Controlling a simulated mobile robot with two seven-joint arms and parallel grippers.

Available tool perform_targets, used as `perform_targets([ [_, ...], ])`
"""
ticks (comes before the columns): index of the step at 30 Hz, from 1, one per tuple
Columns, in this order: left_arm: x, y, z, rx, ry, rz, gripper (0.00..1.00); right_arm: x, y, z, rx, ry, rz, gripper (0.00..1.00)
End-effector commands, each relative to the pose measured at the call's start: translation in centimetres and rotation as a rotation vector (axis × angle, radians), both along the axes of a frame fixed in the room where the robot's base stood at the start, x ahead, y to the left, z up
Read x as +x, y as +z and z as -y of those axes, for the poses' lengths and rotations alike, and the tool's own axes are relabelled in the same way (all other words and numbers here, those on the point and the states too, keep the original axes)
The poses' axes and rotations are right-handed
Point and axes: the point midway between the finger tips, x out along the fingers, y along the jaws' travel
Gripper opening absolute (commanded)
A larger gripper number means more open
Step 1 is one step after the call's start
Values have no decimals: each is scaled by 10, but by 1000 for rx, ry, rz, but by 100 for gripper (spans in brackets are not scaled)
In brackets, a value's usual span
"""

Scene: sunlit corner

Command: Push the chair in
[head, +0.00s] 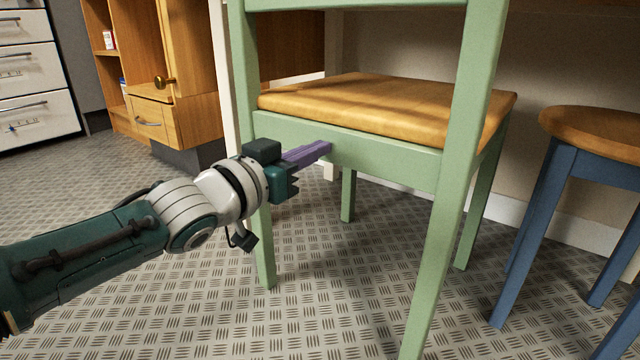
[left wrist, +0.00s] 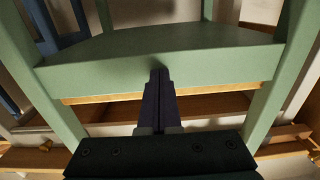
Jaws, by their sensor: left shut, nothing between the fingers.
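A green chair with an orange-brown wooden seat (head: 385,105) stands on the floor, its back side towards me. Its green rail (head: 390,150) runs under the seat between the two near legs. My left gripper (head: 326,147) is shut and empty, its purple fingertips at the rail, left of its middle. In the left wrist view the shut fingers (left wrist: 158,80) reach up to the chair's green rail (left wrist: 215,68). They look to be touching it or very close; I cannot tell which. My right gripper is not in view.
A stool with blue legs and a round wooden seat (head: 600,130) stands right of the chair. A wooden cabinet (head: 185,75) and white drawers (head: 30,75) stand at the back left. A table edge (head: 570,6) shows above, beyond the chair. The left foreground floor (head: 180,300) is clear.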

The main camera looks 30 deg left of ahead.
Motion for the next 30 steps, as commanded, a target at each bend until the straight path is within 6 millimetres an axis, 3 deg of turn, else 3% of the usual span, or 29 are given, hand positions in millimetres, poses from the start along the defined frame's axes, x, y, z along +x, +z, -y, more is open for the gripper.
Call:
perform_targets([
  [4,-23,6,-1,-2,1,-5,0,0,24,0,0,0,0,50],
  [16,-86,6,-5,-2,0,3,0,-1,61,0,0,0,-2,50],
  [21,-96,4,-6,-1,-1,6,0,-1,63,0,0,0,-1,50],
  [30,-96,9,-6,0,0,3,0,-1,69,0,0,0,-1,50],
])
